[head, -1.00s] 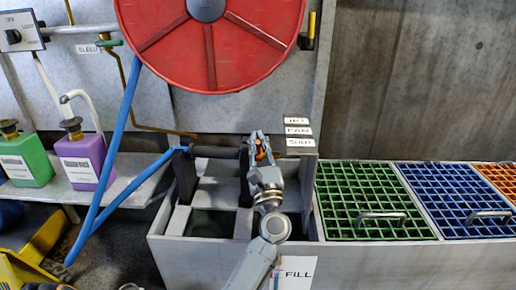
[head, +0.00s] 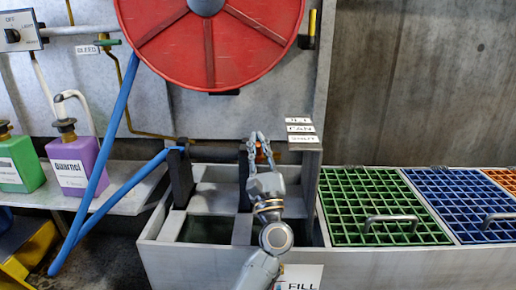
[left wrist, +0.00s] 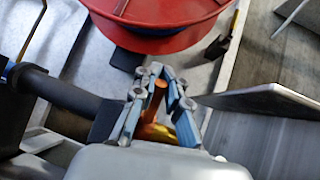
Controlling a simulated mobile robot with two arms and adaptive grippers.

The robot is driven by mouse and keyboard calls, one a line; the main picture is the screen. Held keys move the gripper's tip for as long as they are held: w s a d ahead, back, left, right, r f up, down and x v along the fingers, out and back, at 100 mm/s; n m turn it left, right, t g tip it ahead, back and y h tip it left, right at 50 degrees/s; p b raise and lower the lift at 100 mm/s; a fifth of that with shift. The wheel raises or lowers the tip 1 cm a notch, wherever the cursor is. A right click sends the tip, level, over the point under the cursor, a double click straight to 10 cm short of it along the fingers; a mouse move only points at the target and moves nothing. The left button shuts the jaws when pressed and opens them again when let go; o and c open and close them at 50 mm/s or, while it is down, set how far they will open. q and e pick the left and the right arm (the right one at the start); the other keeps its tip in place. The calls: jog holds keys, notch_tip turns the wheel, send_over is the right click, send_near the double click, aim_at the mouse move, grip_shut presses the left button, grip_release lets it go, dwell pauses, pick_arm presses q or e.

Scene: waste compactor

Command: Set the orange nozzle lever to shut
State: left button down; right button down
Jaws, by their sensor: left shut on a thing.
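The orange nozzle lever (left wrist: 158,100) stands between the fingers of my left gripper (left wrist: 158,72) in the left wrist view, with a brighter orange part (left wrist: 157,131) at its base. In the head view, my left gripper (head: 259,135) is at the right end of the nozzle mount, shut on the lever, which shows only as a small orange patch (head: 262,156). The labels JET, FAN and SHUT (head: 302,139) are stacked just right of the gripper. The lever's exact angle against the labels is hard to tell. My right gripper is not in view.
A red hose reel (head: 209,45) hangs above. A blue hose (head: 108,130) runs down at the left. Dark supports (head: 181,178) rise from the grey trough. Green (head: 372,200) and blue (head: 460,200) grates lie to the right. Bottles (head: 75,165) stand on the left shelf.

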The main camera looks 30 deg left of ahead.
pick_arm(q)
jog(key=shift+w+f, duration=0.1)
jog(key=shift+f, duration=0.2)
jog(key=c, duration=1.4)
grip_release()
jog(key=shift+o, duration=0.2)
jog(key=shift+r, duration=0.1)
jog(key=v, duration=1.2)
